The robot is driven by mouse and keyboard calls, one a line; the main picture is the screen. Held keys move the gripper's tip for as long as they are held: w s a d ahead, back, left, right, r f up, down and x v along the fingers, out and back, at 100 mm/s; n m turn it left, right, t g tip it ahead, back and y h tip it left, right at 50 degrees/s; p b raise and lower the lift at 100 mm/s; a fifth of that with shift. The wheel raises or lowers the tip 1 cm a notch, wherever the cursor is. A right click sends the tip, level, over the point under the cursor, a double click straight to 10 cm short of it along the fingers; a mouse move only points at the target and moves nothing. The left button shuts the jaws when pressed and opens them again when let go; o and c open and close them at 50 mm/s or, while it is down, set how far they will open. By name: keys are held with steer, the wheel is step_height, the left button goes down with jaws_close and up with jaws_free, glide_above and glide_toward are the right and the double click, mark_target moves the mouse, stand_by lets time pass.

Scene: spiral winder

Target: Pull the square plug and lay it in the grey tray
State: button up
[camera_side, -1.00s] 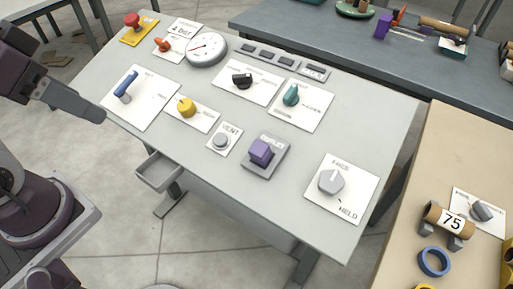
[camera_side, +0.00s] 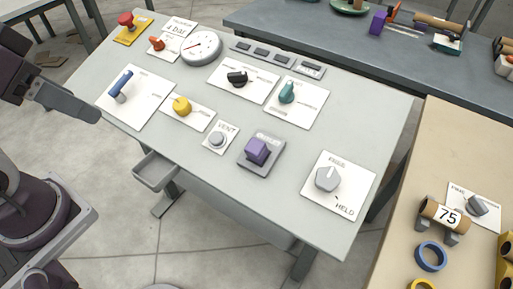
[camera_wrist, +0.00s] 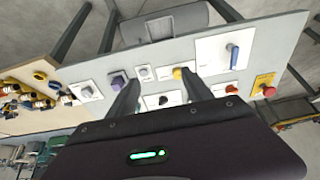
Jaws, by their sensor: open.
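The square plug (camera_side: 257,150) is a purple cube seated on a grey square plate on the pale workbench, right of the round vent button. It also shows in the wrist view (camera_wrist: 117,82), just left of one finger. The grey tray (camera_side: 156,171) is a shallow open box at the bench's front left edge, below the top. My gripper (camera_wrist: 161,78) is open, its two dark fingers spread with nothing between them. In the side view a grey end part of my arm shows at the far left, well away from the plug.
Around the plug stand a white card with a grey knob (camera_side: 327,178), a grey vent button (camera_side: 217,139), a yellow knob (camera_side: 182,106), a blue lever (camera_side: 121,81), a teal knob (camera_side: 287,92) and a gauge (camera_side: 201,46).

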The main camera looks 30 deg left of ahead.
steer(key=shift+c, duration=0.7)
steer(key=m+g, duration=0.2)
steer(key=m, duration=1.6)
glide_above(255, 145)
steer(key=s, duration=0.2)
step_height(255, 145, down, 10)
steer(key=shift+s+f, duration=0.15)
steer(key=shift+s, duration=0.05)
steer(key=shift+f, duration=0.1)
steer(key=x, duration=0.9)
steer(key=shift+c, duration=0.4)
